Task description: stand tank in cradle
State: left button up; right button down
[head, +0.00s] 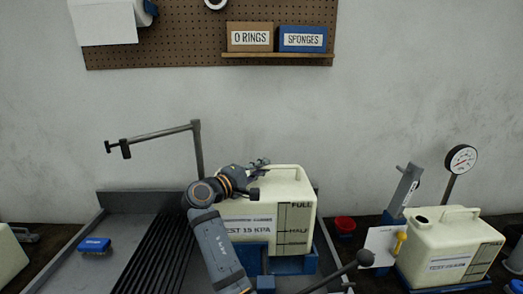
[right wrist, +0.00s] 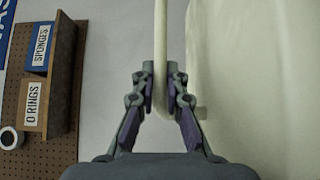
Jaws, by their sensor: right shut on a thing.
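A cream tank (head: 295,212) with a level scale and a "TEST 15 KPA" label stands upright at the centre of the head view. Blue cradle parts (head: 295,264) show under and in front of it. I cannot tell whether its base rests fully in the cradle. My right gripper (head: 262,166) is at the tank's top handle. In the right wrist view, my right gripper (right wrist: 160,75) is shut on the pale handle bar (right wrist: 160,30), and the tank's wall (right wrist: 255,75) fills the right side. My arm hides part of the tank's left face. My left gripper is not in view.
A grey sink tray with dark ribs (head: 150,255) and a blue brush (head: 95,245) lies left.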

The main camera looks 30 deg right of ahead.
aim_at(261, 181)
jog(key=shift+f+p, duration=0.4)
jog(key=shift+f, duration=1.65)
jog(key=c, duration=1.8)
grip_release()
jog(key=shift+f, duration=0.25)
jog(key=o, duration=0.4)
jog(key=shift+s+a+r, duration=0.1)
jog(key=shift+s, duration=0.05)
